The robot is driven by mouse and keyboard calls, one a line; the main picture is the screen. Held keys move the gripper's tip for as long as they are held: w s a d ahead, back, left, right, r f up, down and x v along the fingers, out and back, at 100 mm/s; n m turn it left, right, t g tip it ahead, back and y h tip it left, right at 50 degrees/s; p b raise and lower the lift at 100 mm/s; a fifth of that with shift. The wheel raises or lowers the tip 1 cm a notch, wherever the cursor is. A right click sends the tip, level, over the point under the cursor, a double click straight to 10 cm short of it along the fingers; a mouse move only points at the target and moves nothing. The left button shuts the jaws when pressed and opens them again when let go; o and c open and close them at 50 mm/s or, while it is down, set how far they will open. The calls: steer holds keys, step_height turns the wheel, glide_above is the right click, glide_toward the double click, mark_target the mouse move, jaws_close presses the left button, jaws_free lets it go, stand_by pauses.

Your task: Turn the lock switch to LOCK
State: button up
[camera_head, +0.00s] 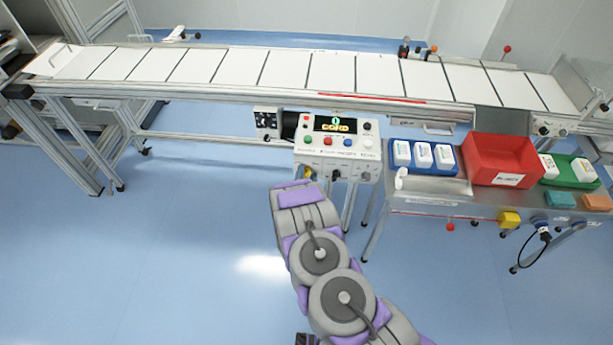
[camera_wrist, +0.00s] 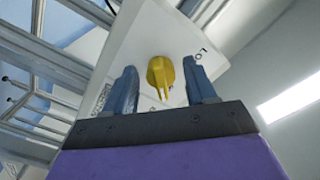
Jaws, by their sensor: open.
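The lock switch is a yellow knob (camera_wrist: 161,76) on a pale panel (camera_wrist: 150,30) in the wrist view. Its narrow handle points down in that picture. Partly hidden lettering starting "LO" shows to the right of the knob. My gripper (camera_wrist: 159,66) is open, with one blue-grey finger on each side of the knob. A gap shows on both sides, and I cannot tell how deep the fingers reach. In the head view the yellow switch (camera_head: 308,173) is small, on the front of the control box (camera_head: 338,162), just beyond the end of my arm.
The control box carries coloured buttons and a lit display (camera_head: 338,125). A long conveyor (camera_head: 285,70) runs behind it. To the right, a metal table (camera_head: 440,196) holds a blue tray (camera_head: 432,168), a red bin (camera_head: 497,155) and a green tray (camera_head: 573,181). The blue floor in front is clear.

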steer(key=c, duration=1)
steer(key=shift+c, duration=0.2)
steer(key=shift+n, duration=0.3)
steer(key=n+p, duration=0.2)
steer(key=shift+n, duration=0.4)
steer(key=n+p, duration=0.2)
steer(key=n, duration=0.3)
steer(key=shift+a, duration=0.1)
steer(key=n+p, duration=0.1)
steer(key=n, duration=0.4)
steer(key=shift+a+p, duration=0.1)
steer(key=shift+p, duration=0.3)
steer(key=shift+a+n, duration=0.1)
steer(key=shift+n, duration=2.2)
